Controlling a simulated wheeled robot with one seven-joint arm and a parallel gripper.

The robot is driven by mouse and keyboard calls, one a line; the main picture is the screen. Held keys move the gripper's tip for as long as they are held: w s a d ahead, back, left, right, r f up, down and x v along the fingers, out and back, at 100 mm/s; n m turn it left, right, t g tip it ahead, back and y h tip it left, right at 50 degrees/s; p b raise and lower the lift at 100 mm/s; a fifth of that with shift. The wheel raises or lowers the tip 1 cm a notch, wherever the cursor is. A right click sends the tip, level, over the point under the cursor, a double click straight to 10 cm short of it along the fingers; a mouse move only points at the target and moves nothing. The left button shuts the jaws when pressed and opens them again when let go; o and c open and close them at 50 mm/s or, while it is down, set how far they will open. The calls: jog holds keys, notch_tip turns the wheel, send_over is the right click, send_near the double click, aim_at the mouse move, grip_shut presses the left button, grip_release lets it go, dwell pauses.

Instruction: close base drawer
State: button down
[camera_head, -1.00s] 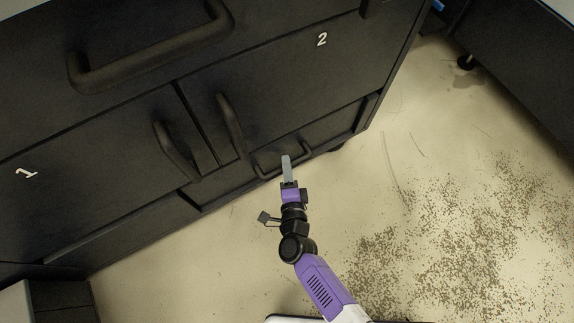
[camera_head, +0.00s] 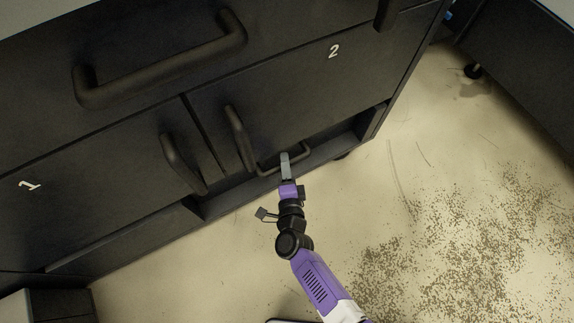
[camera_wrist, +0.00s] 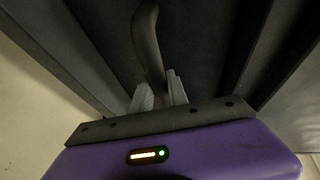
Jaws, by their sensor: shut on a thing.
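The base drawer (camera_head: 322,134) is low in the black cabinet, under the door marked 2. Its front sits back inside the bottom opening, mostly in shadow. Its dark bar handle (camera_head: 268,171) shows at the opening. My gripper (camera_head: 285,158) is at that handle and shut on it. In the wrist view, the handle (camera_wrist: 149,45) runs away between the two grey fingertips (camera_wrist: 160,90) of my gripper. The fingertips hide part of the handle in the head view.
Above are door 1 (camera_head: 95,165) and door 2 (camera_head: 340,80) with upright handles, and a wide drawer handle (camera_head: 160,60). Another dark unit (camera_head: 525,65) on a caster stands right. The pale floor (camera_head: 180,270) is open, with scattered specks (camera_head: 450,240) at right.

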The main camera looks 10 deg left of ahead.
jog(key=shift+w+a, duration=0.1)
jog(key=shift+a, duration=0.05)
jog(key=c, duration=1.3)
grip_release()
jog(key=p+v, duration=0.3)
jog(key=v, duration=0.4)
jog(key=shift+s, duration=0.35)
jog(key=shift+r, duration=0.1)
